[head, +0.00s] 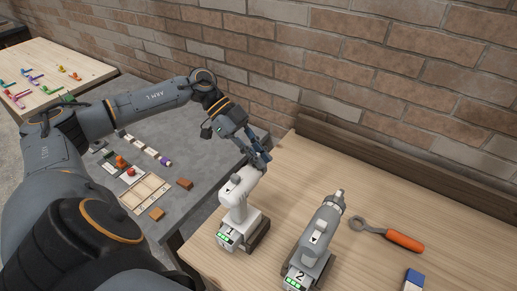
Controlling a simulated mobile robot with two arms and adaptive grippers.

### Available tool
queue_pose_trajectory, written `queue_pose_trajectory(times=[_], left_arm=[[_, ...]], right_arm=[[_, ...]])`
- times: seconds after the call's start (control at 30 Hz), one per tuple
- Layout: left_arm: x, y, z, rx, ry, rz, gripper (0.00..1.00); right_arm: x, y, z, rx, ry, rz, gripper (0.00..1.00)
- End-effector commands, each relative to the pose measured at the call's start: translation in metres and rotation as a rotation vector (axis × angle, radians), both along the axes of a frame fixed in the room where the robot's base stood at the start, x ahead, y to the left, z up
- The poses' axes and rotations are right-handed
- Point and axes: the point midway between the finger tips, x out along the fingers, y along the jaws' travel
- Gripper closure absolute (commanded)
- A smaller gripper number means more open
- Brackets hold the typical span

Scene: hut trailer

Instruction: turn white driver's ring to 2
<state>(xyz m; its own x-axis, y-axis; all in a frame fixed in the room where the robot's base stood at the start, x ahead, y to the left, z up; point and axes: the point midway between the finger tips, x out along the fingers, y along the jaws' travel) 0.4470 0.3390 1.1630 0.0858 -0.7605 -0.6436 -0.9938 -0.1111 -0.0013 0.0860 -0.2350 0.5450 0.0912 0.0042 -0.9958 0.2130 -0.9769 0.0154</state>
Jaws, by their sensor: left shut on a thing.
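The white driver (238,208) stands upright on the wooden bench near its left edge, with a label "1" and green lights on its base. My left gripper (259,160) reaches down from the upper left and is shut on the white driver's ring at its top end. The ring is mostly hidden by the fingers, and its number setting cannot be read. A grey driver (318,240) labelled "2" stands to the right, apart from the gripper. My right gripper is not in view.
A wrench with an orange handle (404,240) and a blue and white block (413,280) lie on the bench at right. A brick wall (370,60) rises behind. A grey table (185,140) with a wooden tray (146,194) and small items stands at left.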

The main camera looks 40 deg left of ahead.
Motion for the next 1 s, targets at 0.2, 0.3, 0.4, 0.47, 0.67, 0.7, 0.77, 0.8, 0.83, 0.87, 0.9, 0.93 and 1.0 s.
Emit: queue_pose_trajectory(times=[0.2, 0.3, 0.4, 0.47, 0.67, 0.7, 0.77, 0.8, 0.83, 0.87, 0.9, 0.93, 1.0], left_arm=[[-0.001, 0.0, -0.002, 0.0, 0.004, -0.002, 0.75], [-0.001, 0.0, -0.001, 0.0, 0.003, -0.002, 0.75], [-0.001, 0.0, -0.001, -0.001, 0.002, -0.001, 0.75], [0.0, 0.0, -0.001, -0.001, 0.002, -0.001, 0.75], [-0.001, 0.011, 0.008, 0.001, 0.001, 0.002, 0.75], [-0.001, 0.016, 0.012, 0.002, 0.0, 0.003, 0.75], [-0.002, 0.025, 0.02, 0.001, 0.0, 0.004, 0.75], [-0.002, 0.032, 0.025, 0.001, -0.001, 0.004, 0.75], [-0.003, 0.037, 0.03, 0.002, 0.0, 0.004, 0.75], [-0.003, 0.042, 0.034, 0.002, -0.001, 0.004, 0.75], [-0.005, 0.048, 0.04, 0.001, 0.0, 0.002, 0.75], [-0.005, 0.053, 0.044, 0.0, 0.0, 0.004, 0.75], [-0.006, 0.064, 0.053, 0.0, -0.001, 0.002, 0.75]], right_arm=[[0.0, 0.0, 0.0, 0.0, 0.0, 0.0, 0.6], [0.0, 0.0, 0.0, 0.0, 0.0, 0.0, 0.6], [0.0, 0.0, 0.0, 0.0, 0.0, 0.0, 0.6], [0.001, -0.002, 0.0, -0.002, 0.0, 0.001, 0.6], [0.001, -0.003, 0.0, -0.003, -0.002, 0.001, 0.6], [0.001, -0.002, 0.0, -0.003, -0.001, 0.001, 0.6], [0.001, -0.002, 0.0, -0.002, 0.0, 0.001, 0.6], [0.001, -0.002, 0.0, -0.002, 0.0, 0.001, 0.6], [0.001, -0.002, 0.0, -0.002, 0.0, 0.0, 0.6], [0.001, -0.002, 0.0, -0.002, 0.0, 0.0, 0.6], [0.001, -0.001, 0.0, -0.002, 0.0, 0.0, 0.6], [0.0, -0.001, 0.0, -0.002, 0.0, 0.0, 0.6], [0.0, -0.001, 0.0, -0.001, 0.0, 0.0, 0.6]])
